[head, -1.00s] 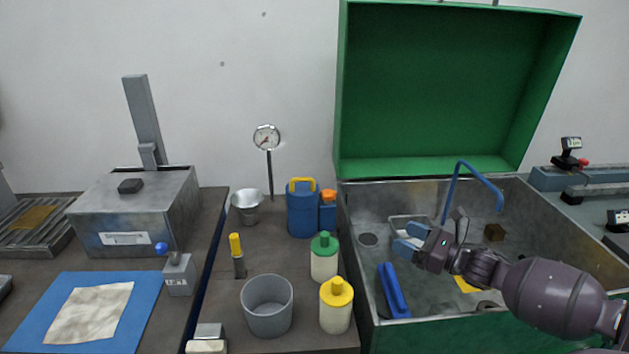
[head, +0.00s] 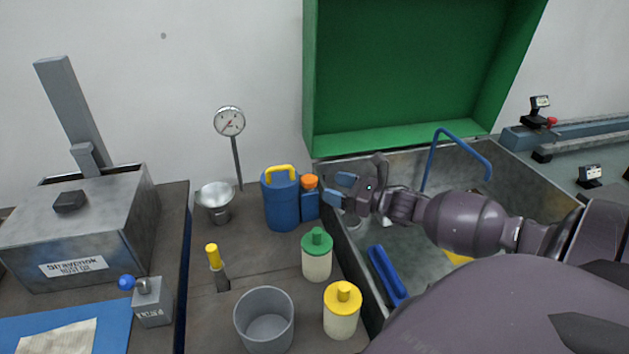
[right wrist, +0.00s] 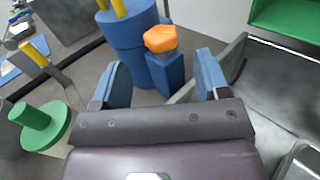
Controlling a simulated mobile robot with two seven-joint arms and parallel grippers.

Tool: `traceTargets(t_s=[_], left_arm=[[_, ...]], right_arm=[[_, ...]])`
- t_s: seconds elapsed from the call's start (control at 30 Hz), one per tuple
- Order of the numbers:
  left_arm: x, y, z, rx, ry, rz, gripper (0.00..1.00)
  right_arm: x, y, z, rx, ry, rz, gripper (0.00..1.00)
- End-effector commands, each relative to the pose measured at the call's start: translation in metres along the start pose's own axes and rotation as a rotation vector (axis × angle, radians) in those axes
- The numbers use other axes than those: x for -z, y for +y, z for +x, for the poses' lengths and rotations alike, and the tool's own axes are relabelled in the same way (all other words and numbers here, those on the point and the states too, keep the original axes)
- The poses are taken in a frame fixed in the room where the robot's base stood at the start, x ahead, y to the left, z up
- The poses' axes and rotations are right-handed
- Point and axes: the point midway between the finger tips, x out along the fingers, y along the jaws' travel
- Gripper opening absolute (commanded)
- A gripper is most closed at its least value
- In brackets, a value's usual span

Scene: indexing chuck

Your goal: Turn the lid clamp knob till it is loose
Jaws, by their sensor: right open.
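My right gripper (head: 336,190) is open and empty, reaching left over the near-left rim of the sink. An orange knob-like cap (head: 310,181) tops a small blue block-shaped body (head: 309,206), just left of my fingertips. In the right wrist view, the orange cap (right wrist: 160,39) lies ahead, between and beyond the open blue fingers (right wrist: 162,68), apart from them. I cannot tell for sure that this is the lid clamp knob. A black knob (head: 70,201) sits on the grey metal box at the left. My left gripper is not in view.
A blue canister (head: 281,207) with a yellow handle stands against the orange-capped body. Green-topped (head: 317,259) and yellow-topped (head: 341,313) bottles stand nearer. A dial gauge (head: 230,122) stands behind. The sink's green lid (head: 410,70) is raised; a blue spout (head: 446,150) rises from the sink.

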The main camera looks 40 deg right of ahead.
Motion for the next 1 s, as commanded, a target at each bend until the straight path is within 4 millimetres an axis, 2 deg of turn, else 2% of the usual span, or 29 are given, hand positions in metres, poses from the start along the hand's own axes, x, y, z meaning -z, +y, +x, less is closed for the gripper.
traceTargets(t_s=[0.2, 0.4, 0.6, 0.9, 1.0], left_arm=[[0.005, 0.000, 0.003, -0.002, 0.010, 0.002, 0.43], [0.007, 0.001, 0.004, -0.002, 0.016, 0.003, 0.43], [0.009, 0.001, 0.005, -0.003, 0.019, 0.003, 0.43], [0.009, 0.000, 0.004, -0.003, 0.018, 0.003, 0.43], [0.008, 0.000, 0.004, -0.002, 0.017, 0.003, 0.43]], right_arm=[[-0.001, 0.000, 0.031, 0.000, -0.001, -0.001, 0.69], [0.000, 0.000, 0.051, 0.000, -0.001, 0.000, 0.69], [0.000, 0.000, 0.060, 0.000, 0.001, 0.000, 0.69], [0.000, 0.000, 0.061, 0.000, 0.001, 0.000, 0.69], [0.000, 0.000, 0.061, 0.000, 0.001, 0.000, 0.53]])
